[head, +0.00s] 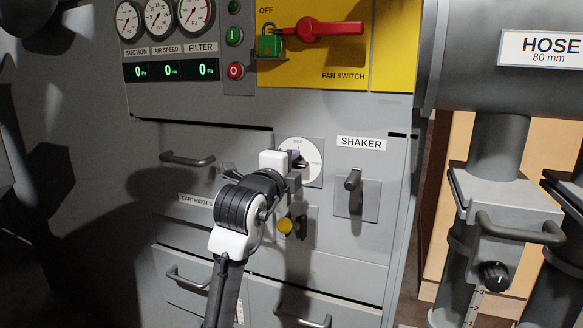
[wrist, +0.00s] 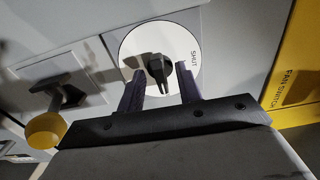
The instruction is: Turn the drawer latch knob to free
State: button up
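A black pointer knob (wrist: 160,72) sits on a round white dial (wrist: 133,45) in the wrist view. One dial mark reads SHUT; I cannot read a "free" mark. In the head view the dial (head: 313,170) is partly hidden behind my gripper (head: 295,166). In the wrist view my gripper (wrist: 161,75) is open, with one dark finger on each side of the knob. Gaps show between fingers and knob, so it is not gripped. A yellow ball knob (head: 285,225) on a dark mount stands below the dial; it also shows at left in the wrist view (wrist: 46,130).
A SHAKER lever (head: 353,180) stands right of the dial. Drawer handles (head: 187,160) stick out at left and below. A yellow fan switch panel (head: 340,76) with a red handle and green padlock is above. Pipes and a clamp handle (head: 520,230) are at right.

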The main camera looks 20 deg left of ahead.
jog(key=s, duration=1.3)
jog(key=shift+s+a+b, duration=0.25)
jog(key=shift+s+b, duration=0.05)
jog(key=shift+s, duration=0.1)
